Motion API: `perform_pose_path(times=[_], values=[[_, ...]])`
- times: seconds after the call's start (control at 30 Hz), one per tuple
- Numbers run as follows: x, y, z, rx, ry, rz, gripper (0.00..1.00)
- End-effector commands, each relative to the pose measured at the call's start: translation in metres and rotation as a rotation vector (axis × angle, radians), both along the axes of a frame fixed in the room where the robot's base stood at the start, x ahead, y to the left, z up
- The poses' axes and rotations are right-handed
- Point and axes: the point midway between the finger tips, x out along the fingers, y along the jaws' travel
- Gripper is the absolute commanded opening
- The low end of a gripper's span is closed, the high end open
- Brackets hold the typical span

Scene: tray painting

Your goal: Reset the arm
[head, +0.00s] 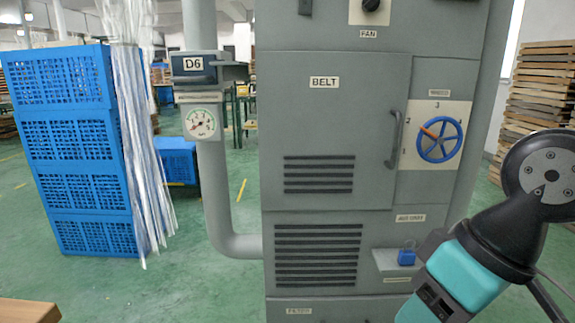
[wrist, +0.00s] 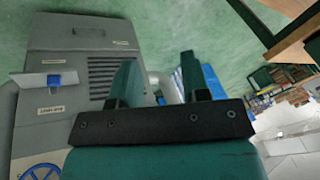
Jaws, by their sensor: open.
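My gripper (wrist: 160,78) shows in the wrist view as two dark green fingers standing apart on a black crossbar, open, with nothing held between them. In the head view my teal and dark arm (head: 470,270) is folded at the right edge, in front of the lower right of the grey cabinet; the fingers cannot be made out there. The wrist view is turned over, with the green floor at the top and the cabinet (wrist: 80,32) on the left, apart from the fingers.
Blue crates (head: 75,150) are stacked at left, wooden pallets (head: 535,95) at right.

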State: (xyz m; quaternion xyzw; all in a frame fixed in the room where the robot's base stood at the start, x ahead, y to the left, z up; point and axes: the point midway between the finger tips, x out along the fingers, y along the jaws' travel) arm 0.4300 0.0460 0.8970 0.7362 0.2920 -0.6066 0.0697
Motion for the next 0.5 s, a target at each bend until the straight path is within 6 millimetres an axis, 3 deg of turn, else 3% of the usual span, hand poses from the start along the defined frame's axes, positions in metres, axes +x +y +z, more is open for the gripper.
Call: perform_pose_path(times=[0.07,0.1,0.37,0.5], values=[[-0.035,-0.002,-0.008,0.006,0.069,0.107,0.43],[-0.033,-0.001,0.013,0.007,0.066,0.113,0.43],[-0.031,-0.001,0.083,0.006,0.063,0.106,0.43],[-0.031,-0.001,0.132,0.007,0.062,0.105,0.43]])
